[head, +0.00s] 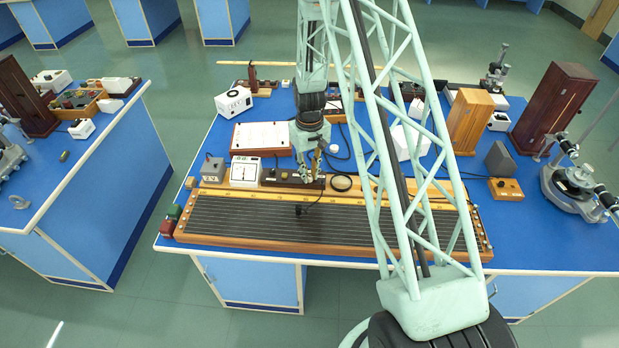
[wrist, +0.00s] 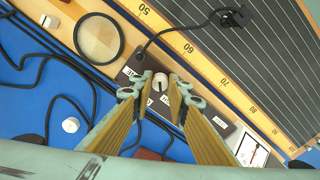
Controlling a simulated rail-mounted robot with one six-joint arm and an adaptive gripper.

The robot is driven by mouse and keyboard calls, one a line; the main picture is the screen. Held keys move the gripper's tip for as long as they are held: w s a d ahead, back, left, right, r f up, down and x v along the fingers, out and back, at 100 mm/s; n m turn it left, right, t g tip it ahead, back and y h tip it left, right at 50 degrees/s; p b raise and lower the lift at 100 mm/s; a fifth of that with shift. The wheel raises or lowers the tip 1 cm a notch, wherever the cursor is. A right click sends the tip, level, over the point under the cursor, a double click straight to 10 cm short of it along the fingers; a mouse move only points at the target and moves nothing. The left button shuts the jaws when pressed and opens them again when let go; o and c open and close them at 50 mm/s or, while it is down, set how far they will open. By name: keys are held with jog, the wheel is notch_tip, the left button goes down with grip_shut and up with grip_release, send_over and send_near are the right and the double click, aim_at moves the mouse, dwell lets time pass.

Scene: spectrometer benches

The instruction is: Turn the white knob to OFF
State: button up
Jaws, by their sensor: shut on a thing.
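The white knob (wrist: 160,82) sits on a dark box (wrist: 198,103) with small white labels, too small and partly covered to read. A slot-like mark shows on the knob's top. My gripper (wrist: 160,92) reaches down over the box, its two fingers one on each side of the knob, shut on it. In the head view my gripper (head: 308,176) is at the dark box (head: 277,178) behind the long wooden board; the knob is hidden there.
The long board (head: 230,213) with a scale and wires lies in front, a black slider (wrist: 235,17) on it. A magnifying glass (wrist: 98,38) and black cables (wrist: 50,65) lie beside the box. A white meter (head: 245,171) stands to the left.

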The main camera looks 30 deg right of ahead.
aim_at(310, 176)
jog(key=m+b, duration=0.3)
jog(key=m, duration=0.1)
jog(key=shift+f+b, duration=0.1)
jog(key=shift+b, duration=0.25)
jog(key=shift+m+b, duration=1.35)
jog(key=shift+m, duration=0.95)
jog(key=o, duration=0.8)
jog(key=shift+o, duration=0.2)
jog(key=shift+r, duration=0.3)
notch_tip(310, 176, up, 12)
jog(key=shift+f, duration=0.2)
